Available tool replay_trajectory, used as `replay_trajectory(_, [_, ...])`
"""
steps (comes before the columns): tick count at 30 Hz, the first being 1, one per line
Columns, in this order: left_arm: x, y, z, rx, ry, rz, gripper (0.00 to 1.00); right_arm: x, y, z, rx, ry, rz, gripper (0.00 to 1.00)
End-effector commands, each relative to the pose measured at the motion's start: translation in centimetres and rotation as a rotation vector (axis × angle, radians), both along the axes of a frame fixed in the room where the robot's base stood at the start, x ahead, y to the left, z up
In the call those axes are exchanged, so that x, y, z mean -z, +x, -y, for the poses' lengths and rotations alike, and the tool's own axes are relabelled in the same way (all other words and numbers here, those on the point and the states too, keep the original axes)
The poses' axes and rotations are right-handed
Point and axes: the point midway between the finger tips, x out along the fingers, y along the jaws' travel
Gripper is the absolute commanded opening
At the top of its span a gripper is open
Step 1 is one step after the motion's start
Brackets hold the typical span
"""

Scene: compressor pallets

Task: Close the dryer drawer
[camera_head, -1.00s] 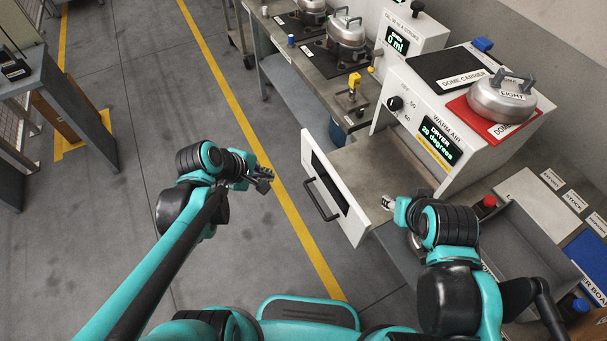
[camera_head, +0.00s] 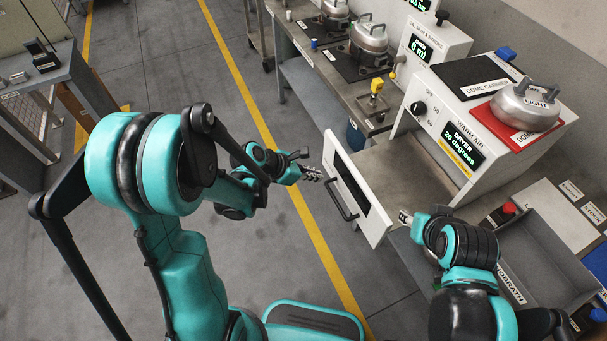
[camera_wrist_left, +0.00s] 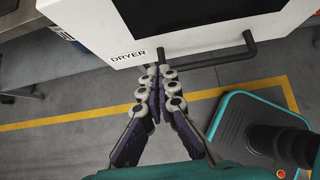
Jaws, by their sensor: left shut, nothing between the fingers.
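The dryer (camera_head: 452,120) is a white box with a display and a knob. Its drawer (camera_head: 390,178) is pulled out, with a white front panel (camera_head: 375,222) and a black bar handle (camera_head: 338,200). My left gripper (camera_head: 316,175) is shut and empty, just in front of the panel near its far end.
A grey bin (camera_head: 540,262) and a red button (camera_head: 509,208) are at the right. A workbench (camera_head: 340,75) runs behind. The floor left of the drawer is clear.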

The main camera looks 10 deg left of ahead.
Motion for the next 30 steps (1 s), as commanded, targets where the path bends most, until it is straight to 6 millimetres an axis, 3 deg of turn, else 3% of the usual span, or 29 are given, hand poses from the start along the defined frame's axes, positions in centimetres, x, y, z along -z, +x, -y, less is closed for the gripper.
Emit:
replay_trajectory(2, [1.1, 0.7, 1.0, 0.004, 0.0, 0.0, 0.0, 0.6, 0.0, 0.0, 0.0, 0.0, 0.0, 0.4])
replay_trajectory(9, [0.7, 2.4, 3.4, 0.002, 0.001, 0.0, 0.0, 0.6, 0.0, 0.0, 0.0, 0.0, 0.0, 0.4])
replay_trajectory(25, [0.7, 2.9, 4.0, 0.001, 0.0, 0.001, 0.0, 0.7, 0.0, 0.0, 0.0, 0.0, 0.0, 0.4])
replay_trajectory(30, [0.7, 3.8, 5.4, 0.004, 0.001, 0.002, 0.0, 1.0, 0.0, 0.0, 0.0, 0.0, 0.0, 0.4])
